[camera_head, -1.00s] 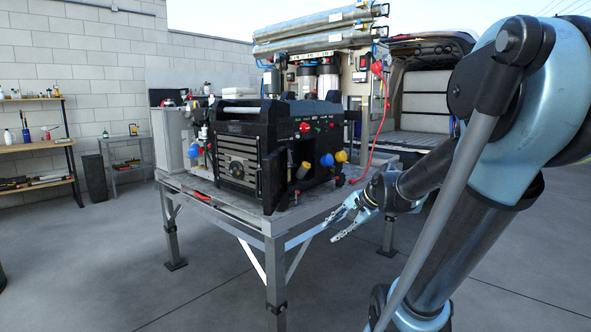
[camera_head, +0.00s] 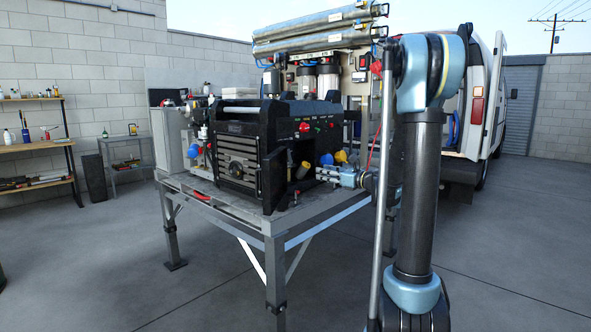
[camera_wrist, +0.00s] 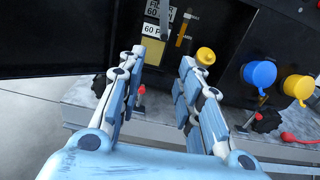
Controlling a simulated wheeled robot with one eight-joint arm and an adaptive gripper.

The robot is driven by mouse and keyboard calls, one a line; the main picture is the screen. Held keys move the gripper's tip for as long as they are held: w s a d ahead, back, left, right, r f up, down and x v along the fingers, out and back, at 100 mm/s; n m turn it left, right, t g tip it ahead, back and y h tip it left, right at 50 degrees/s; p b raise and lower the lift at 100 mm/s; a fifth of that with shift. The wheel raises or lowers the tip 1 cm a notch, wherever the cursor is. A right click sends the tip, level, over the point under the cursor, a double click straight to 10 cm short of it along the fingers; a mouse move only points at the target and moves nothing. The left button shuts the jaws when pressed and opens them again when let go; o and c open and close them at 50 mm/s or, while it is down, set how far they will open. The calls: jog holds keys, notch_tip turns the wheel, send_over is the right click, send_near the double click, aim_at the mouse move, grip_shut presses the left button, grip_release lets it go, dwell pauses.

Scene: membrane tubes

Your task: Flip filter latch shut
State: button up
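The filter panel shows in the wrist view, with a "FILTER 60 PSI" label (camera_wrist: 158,14) and a second "60 PSI" label (camera_wrist: 156,30). A grey lever (camera_wrist: 165,18) hangs between the labels and a thin orange upright piece (camera_wrist: 183,28). I cannot tell for sure which part is the filter latch, or whether it is shut. My gripper (camera_wrist: 162,58) is open and empty, with its fingertips below the labels and apart from the lever in the picture. In the head view my gripper (camera_head: 322,171) is at the right side of the black unit (camera_head: 244,150).
A yellow knob (camera_wrist: 205,56) is right of my fingers, with blue (camera_wrist: 259,73) and orange-yellow (camera_wrist: 298,86) caps farther right. Red-handled valves (camera_wrist: 140,96) are low, near the metal table edge (camera_wrist: 280,152). A dark panel (camera_wrist: 60,40) fills the upper left.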

aim_at(295, 166)
jog(key=shift+m, duration=0.3)
jog(key=x, duration=1.7)
jog(key=shift+w+r, duration=0.25)
jog(key=shift+w, duration=0.15)
